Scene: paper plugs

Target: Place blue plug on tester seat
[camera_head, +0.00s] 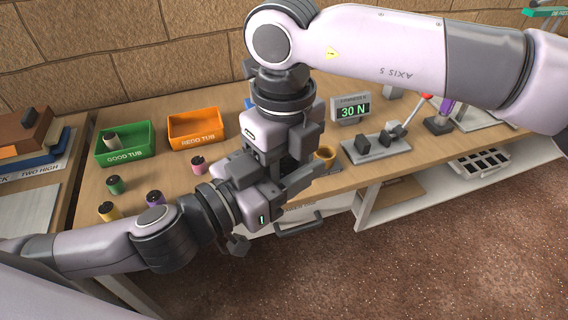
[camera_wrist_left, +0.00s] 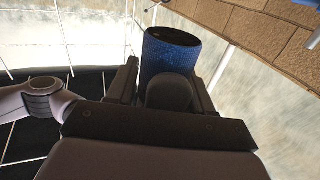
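The blue plug (camera_wrist_left: 172,52) shows in the left wrist view as a dark-rimmed blue cylinder between the fingers of my left gripper (camera_wrist_left: 165,85), which look shut on it. In the head view my left gripper (camera_head: 298,182) is over the front of the bench, and the plug is hidden behind the arms. My right gripper (camera_head: 290,160) points down just above and behind the left one; its fingers are too covered to judge. The tester (camera_head: 376,146) is a grey base with dark blocks on the bench to the right of both grippers. I cannot tell which block is the seat.
A display (camera_head: 352,108) reading 30 N stands behind the tester. A green GOOD TUB (camera_head: 125,158) holds a plug; an orange READ TUB (camera_head: 196,142) looks empty. Pink (camera_head: 198,165), green (camera_head: 115,185) and yellow (camera_head: 109,211) plugs stand on the bench. A tan ring-shaped thing (camera_head: 325,154) is near my grippers.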

